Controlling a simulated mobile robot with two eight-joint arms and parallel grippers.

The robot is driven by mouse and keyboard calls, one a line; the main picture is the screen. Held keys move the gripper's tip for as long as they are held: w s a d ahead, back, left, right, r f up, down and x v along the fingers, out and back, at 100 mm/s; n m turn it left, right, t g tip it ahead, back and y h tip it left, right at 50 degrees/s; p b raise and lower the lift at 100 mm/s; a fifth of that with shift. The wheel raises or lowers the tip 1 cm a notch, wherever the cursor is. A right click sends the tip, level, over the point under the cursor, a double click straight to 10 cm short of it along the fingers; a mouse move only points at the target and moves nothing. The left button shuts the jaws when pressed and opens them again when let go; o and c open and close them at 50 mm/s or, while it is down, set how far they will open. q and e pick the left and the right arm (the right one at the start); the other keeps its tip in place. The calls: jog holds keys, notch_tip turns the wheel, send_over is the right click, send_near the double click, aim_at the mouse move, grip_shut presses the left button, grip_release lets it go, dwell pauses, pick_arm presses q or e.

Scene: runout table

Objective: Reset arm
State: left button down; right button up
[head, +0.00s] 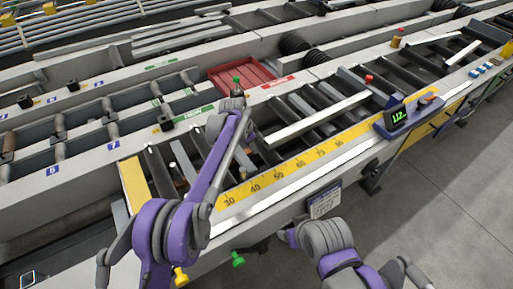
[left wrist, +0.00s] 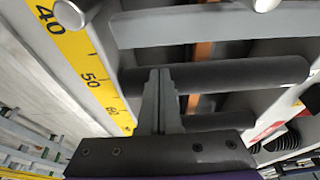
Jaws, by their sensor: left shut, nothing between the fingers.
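My left arm reaches from the lower left of the head view over the runout table (head: 253,206), and its links are purple and grey. My left gripper (head: 241,172) is over the rollers, just behind the yellow scale (head: 292,167), partly hidden by my own arm. In the left wrist view its two grey fingers (left wrist: 160,72) are together, with nothing between them. They are above dark rollers (left wrist: 225,76), beside the scale (left wrist: 83,65) near its 50 mark; contact cannot be told. Part of my right arm shows at the bottom centre of the head view, but its gripper does not.
A red tray (head: 243,77) is behind the near rollers. A digital display (head: 397,114) stands on the right front rail, and a red knob (head: 369,79) is behind it. A green knob (head: 238,260) sticks out below the front edge. Grey floor (head: 440,210) is clear at right.

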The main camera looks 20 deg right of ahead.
pick_arm(q)
jog(key=w+v, duration=0.1)
jog(key=v, duration=0.8)
jog(key=s+a+r+n+t+y, duration=0.1)
jog(key=s+a+r+n, duration=0.3)
jog(key=s+a, duration=0.4)
jog(key=s+a+r+n+t, duration=0.1)
jog(key=s+a+r+n, duration=0.2)
jog(key=s+a, duration=0.55)
jog(key=s+a+f+n+t+y, duration=0.1)
jog(key=s+a+f+n, duration=0.3)
jog(key=s+a, duration=0.3)
jog(key=s+a+f+n+t+y, duration=0.1)
jog(key=s+a+f+n, duration=0.2)
jog(key=s+a, duration=0.4)
jog(key=s+f, duration=0.1)
jog(key=s, duration=0.3)
jog(key=shift+s+f+n+p, duration=0.25)
jog(key=shift+s+n+p, duration=0.05)
jog(key=shift+n, duration=0.1)
jog(key=shift+a, duration=0.1)
